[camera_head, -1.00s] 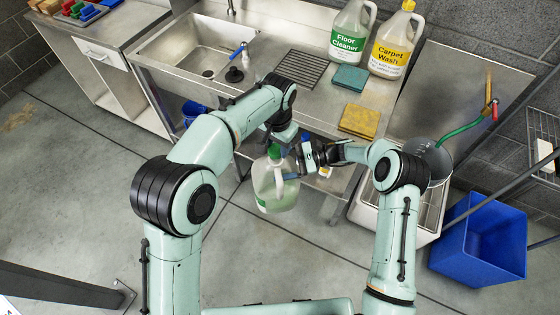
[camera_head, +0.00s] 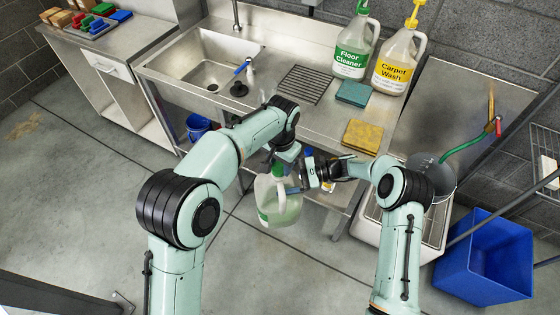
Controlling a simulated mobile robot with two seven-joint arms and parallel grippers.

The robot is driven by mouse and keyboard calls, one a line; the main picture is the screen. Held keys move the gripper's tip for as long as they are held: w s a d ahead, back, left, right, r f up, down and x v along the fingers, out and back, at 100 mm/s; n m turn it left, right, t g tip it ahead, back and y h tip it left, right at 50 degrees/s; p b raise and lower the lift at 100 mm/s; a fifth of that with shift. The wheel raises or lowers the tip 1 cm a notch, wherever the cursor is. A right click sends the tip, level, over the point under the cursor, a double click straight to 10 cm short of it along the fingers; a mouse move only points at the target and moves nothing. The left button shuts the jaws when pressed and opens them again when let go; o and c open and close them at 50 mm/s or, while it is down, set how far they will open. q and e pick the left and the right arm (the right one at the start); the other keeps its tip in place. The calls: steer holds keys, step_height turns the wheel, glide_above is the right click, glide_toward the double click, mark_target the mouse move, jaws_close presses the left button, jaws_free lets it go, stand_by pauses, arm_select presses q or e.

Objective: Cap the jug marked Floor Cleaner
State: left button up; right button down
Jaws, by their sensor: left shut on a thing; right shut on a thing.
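A translucent jug (camera_head: 280,207) with pale green liquid hangs in front of the sink bench between my two arms. Its green label edge faces left, and I cannot read it. A green cap (camera_head: 279,170) is at the jug's mouth; I cannot tell how well it is seated. My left gripper (camera_head: 284,163) is above the jug and appears shut on the cap. My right gripper (camera_head: 293,189) comes from the right and is shut on the jug near its upper part. Another jug marked Floor Cleaner (camera_head: 353,45), with a green top, stands upright on the bench.
A Carpet Wash jug (camera_head: 398,60) with a yellow top stands beside it. A teal pad (camera_head: 352,93), a yellow pad (camera_head: 361,136) and a rack (camera_head: 304,84) lie on the bench. A grey bucket (camera_head: 432,176) and blue bin (camera_head: 485,258) are at right.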

arm_select(q)
steer(key=shift+f, duration=0.55)
stand_by(0.4)
